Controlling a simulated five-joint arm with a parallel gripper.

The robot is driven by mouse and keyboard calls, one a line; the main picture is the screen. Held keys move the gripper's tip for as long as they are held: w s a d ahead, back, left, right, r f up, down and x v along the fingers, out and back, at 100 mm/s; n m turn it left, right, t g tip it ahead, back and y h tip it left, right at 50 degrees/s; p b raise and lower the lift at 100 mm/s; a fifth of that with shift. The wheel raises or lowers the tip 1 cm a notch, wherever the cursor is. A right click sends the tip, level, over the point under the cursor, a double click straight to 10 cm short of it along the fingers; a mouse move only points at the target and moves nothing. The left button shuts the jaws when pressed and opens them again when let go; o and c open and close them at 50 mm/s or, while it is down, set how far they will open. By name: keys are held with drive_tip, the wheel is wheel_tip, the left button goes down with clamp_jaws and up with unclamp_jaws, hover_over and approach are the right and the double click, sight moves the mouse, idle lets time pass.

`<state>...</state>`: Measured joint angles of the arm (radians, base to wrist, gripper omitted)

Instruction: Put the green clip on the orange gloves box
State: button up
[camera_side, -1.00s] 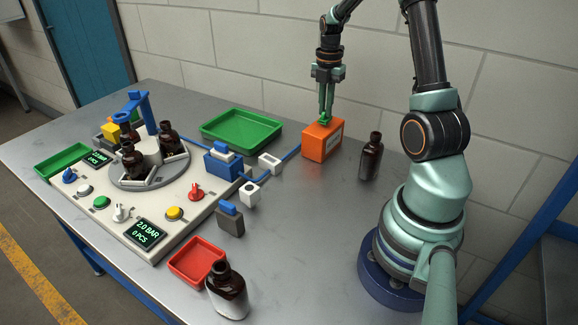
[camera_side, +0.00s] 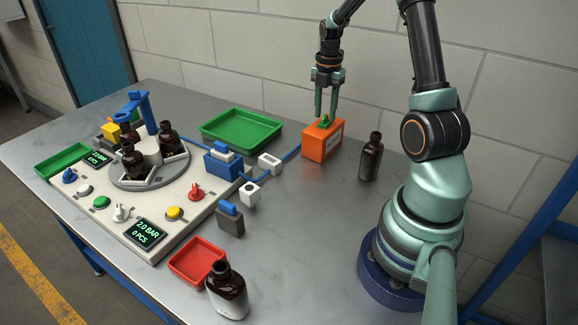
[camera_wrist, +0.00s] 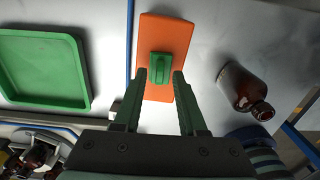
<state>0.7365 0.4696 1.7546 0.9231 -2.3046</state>
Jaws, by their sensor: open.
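The green clip (camera_side: 325,121) lies on top of the orange gloves box (camera_side: 321,144), near the middle of its upper face. In the wrist view the clip (camera_wrist: 160,68) shows on the orange box top (camera_wrist: 165,32), with orange around it. My gripper (camera_side: 326,115) is open and empty just above the box. In the wrist view its two fingers (camera_wrist: 159,76) are spread, one on each side of the clip's near end, with gaps between them and the clip.
A brown bottle (camera_side: 371,157) stands just right of the box. A green tray (camera_side: 241,129) lies to the left, with a blue hose (camera_side: 285,156) and a white block (camera_side: 270,163) between. A red tray (camera_side: 197,259) and another bottle (camera_side: 226,292) are at the front.

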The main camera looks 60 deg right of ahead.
sight(325, 115)
wheel_tip(325, 115, up, 11)
drive_tip(key=w+a+r+m+t+h, duration=0.1)
drive_tip(key=a+r+m, duration=0.1)
drive_tip(key=a+m, duration=0.35)
drive_tip(key=w+a+r+m+t, duration=0.1)
drive_tip(key=a+r+m, duration=0.15)
drive_tip(key=a, duration=0.55)
drive_tip(key=s+a+f+m+t+y, duration=0.1)
drive_tip(key=s+a+m+t, duration=0.2)
drive_tip(key=a+m, duration=0.7)
drive_tip(key=s+a, duration=0.2)
drive_tip(key=a, duration=0.3)
drive_tip(key=shift+s+a+t, duration=0.2)
drive_tip(key=shift+a+t, duration=0.05)
drive_tip(key=shift+t, duration=0.05)
